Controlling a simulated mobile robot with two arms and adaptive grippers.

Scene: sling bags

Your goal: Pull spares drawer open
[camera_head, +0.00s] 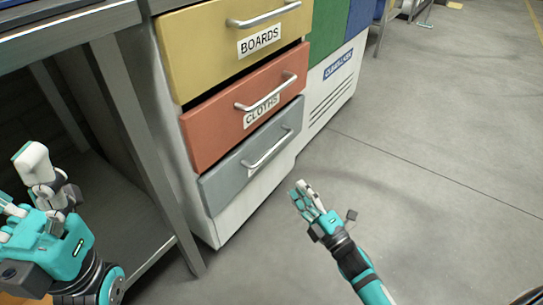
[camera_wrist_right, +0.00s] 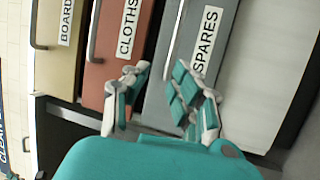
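The spares drawer is the grey lowest drawer (camera_head: 232,178) of the cabinet in the head view, with a metal bar handle (camera_head: 268,148). It looks shut or nearly so. In the right wrist view the grey drawer front (camera_wrist_right: 172,62) carries the SPARES label (camera_wrist_right: 206,40). My right gripper (camera_head: 303,190) is to the right of the drawer front and apart from its handle. In the right wrist view its fingers (camera_wrist_right: 158,88) are spread with nothing between them. My left gripper (camera_head: 24,185) is at the left edge, away from the drawers, its fingers apart and empty.
Above the spares drawer are a red CLOTHS drawer (camera_head: 220,125) and a yellow BOARDS drawer (camera_head: 205,50), with handles. A metal-legged workbench (camera_head: 70,22) stands at the left. A white unit (camera_head: 325,95) adjoins the drawers. The grey floor (camera_head: 430,150) at right is clear.

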